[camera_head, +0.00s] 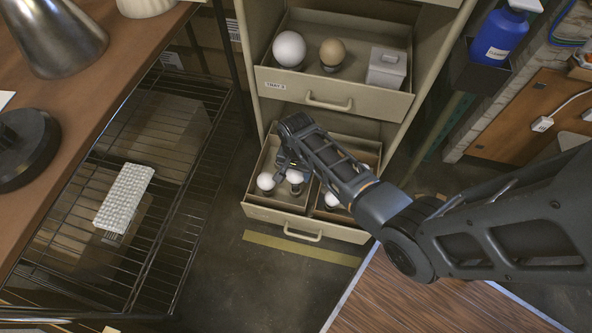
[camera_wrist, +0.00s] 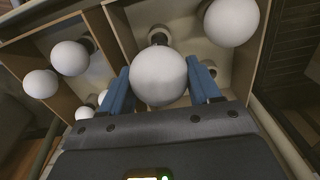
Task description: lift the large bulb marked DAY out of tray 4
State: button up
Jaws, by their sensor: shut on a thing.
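My gripper (camera_head: 289,164) reaches down into the open lower drawer (camera_head: 262,213), whose label I cannot see. In the wrist view its blue fingers (camera_wrist: 160,82) are shut on a round white bulb (camera_wrist: 158,75), one on each side of the globe. In the head view this seems to be the white bulb (camera_head: 295,176) just below my gripper. I cannot read any marking on it, nor tell whether its base touches the drawer floor. Another white bulb (camera_head: 265,181) stands to its left; it seems to be the one at upper right in the wrist view (camera_wrist: 231,22).
Dividers (camera_wrist: 120,32) split the drawer; more white bulbs (camera_wrist: 70,58) stand across them. An open tray above (camera_head: 335,101) holds a white bulb (camera_head: 289,49), a tan bulb (camera_head: 332,52) and a grey box (camera_head: 386,68).

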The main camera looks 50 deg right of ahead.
jog(key=shift+r, duration=0.1)
jog(key=shift+r+p, duration=1.9)
jog(key=shift+p, duration=0.3)
